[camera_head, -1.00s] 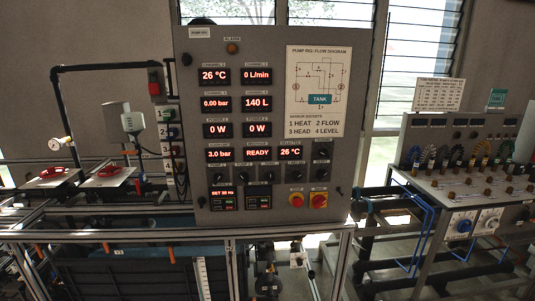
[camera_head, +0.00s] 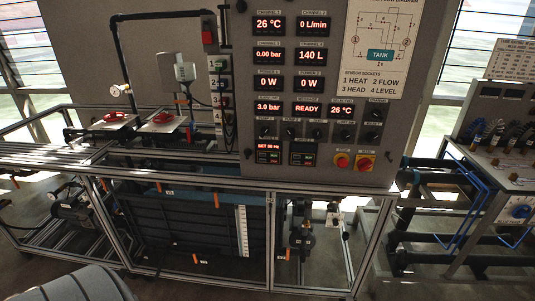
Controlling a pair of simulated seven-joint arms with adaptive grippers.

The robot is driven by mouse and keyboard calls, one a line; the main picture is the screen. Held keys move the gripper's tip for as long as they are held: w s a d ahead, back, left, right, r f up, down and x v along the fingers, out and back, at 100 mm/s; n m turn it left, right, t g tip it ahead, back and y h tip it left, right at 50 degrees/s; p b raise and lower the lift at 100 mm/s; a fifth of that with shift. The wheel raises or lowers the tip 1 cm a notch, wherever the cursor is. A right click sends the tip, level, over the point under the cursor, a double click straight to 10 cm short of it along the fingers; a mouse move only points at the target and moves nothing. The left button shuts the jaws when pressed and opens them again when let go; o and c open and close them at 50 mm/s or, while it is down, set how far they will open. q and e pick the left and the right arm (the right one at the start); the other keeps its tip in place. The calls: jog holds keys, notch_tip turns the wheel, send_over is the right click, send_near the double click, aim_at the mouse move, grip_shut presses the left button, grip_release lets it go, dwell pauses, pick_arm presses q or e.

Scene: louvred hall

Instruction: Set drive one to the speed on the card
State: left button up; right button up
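Two small drive units sit at the bottom of the grey control panel. The left one (camera_head: 268,152) has a red lit display that reads "SET" and a value in Hz too small to read surely. The right one (camera_head: 303,152) is beside it, and its display is too small to read. I cannot make out which is labelled drive one. Neither of my grippers is in view.
The control panel (camera_head: 240,100) carries red readouts, black knobs (camera_head: 317,131), a red button (camera_head: 341,160) and a red-yellow switch (camera_head: 364,164). Below is a metal frame around a dark tank (camera_head: 190,235). A second bench (camera_head: 480,170) with blue hoses stands right.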

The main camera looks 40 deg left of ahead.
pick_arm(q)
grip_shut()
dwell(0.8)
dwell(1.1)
